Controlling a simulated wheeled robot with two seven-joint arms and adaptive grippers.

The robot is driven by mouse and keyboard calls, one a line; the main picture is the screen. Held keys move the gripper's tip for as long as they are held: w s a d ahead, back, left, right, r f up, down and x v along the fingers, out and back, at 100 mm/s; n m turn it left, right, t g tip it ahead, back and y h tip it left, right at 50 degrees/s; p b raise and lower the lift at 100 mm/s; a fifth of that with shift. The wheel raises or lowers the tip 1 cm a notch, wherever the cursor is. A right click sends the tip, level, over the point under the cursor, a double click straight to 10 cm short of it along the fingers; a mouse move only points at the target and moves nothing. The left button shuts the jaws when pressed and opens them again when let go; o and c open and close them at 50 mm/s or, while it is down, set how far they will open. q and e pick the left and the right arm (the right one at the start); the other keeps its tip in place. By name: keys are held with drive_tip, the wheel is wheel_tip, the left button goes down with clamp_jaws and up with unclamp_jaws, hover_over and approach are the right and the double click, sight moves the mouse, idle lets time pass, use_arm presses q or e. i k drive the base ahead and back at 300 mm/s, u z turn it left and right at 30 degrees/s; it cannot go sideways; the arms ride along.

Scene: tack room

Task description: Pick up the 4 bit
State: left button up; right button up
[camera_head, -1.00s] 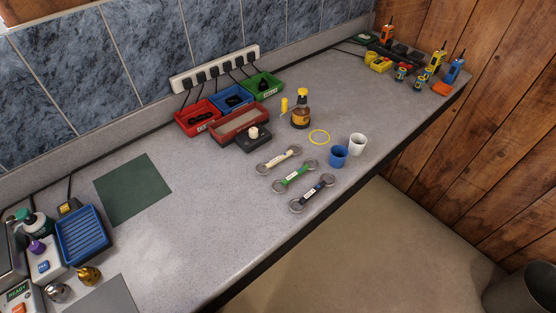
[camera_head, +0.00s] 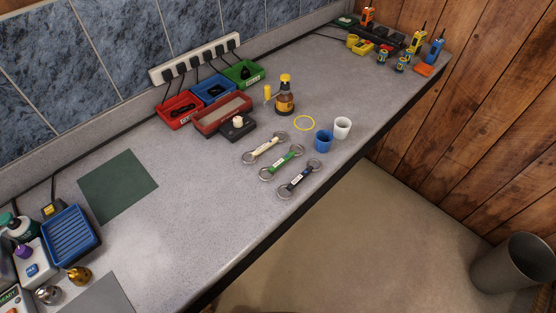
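Three bits with a metal ring at each end lie side by side on the grey counter (camera_head: 190,200). One has a cream middle (camera_head: 265,148), one a green middle (camera_head: 282,162) and one a dark blue middle (camera_head: 299,179). Each has a small pale label, but the marks are too small to read, so I cannot tell which is the 4 bit. Neither of my grippers is in view.
A brown bottle (camera_head: 285,97) stands behind. A grey bin (camera_head: 511,264) stands on the floor at right.

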sight(295, 182)
drive_tip(key=z, duration=0.05)
drive_tip(key=k, duration=0.45)
drive_tip(key=z, duration=0.75)
drive_tip(key=i, duration=0.4)
drive_tip(key=z, duration=0.55)
drive_tip(key=i, duration=1.95)
drive_tip(key=u, duration=0.85)
